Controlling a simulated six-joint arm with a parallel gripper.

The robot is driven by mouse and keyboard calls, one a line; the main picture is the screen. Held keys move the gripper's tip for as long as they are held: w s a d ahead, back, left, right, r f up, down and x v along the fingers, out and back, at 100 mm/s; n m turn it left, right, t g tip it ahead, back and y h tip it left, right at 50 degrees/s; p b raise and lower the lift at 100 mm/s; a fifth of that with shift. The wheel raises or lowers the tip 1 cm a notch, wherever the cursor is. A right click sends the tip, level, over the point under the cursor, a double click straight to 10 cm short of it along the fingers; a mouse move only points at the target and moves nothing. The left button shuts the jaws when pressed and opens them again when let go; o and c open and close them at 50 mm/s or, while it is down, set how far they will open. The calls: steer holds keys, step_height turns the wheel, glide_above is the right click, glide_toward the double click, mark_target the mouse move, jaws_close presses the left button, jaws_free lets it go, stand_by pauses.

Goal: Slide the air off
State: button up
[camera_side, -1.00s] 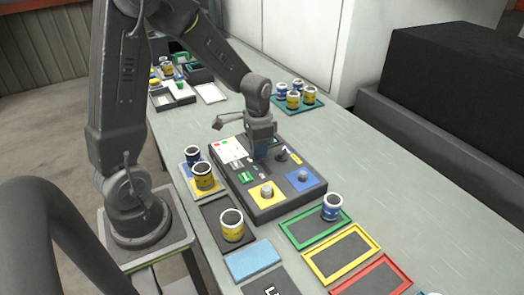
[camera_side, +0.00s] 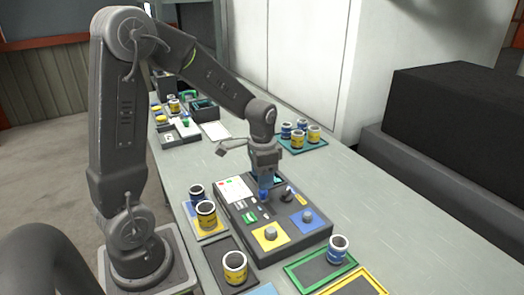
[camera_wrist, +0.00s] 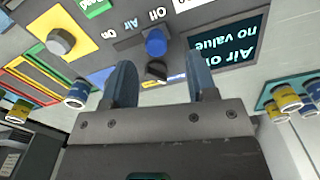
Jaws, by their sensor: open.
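The dark control panel (camera_side: 245,205) lies on the bench below my gripper (camera_side: 264,178). Its blue slider knob (camera_wrist: 156,42) is at the "Off" end of the slot marked "Air", away from "On". The knob also shows just under the fingers in the side view (camera_side: 263,195). In the wrist view my gripper (camera_wrist: 160,75) is open and empty, its fingertips apart on either side of the line to the knob. The panel's screen (camera_wrist: 230,45) shows "Air o…" and "no value", with part of the text cut off or hidden.
A black rotary knob (camera_wrist: 157,70) is near the slider. Yellow (camera_side: 271,236) and blue (camera_side: 308,219) squares carry grey knobs. Cans stand left of the panel (camera_side: 206,214), in front (camera_side: 235,267), and on a green tray (camera_side: 303,147) behind.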

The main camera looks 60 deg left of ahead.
step_height(320, 180, up, 10)
stand_by(0.3)
steer(key=s+d+r+n+t, duration=0.2)
steer(key=s+d+t, duration=0.3)
steer(key=s+d, duration=0.7)
steer(key=shift+s+r+t, duration=0.3)
steer(key=shift+r, duration=0.35)
stand_by(1.9)
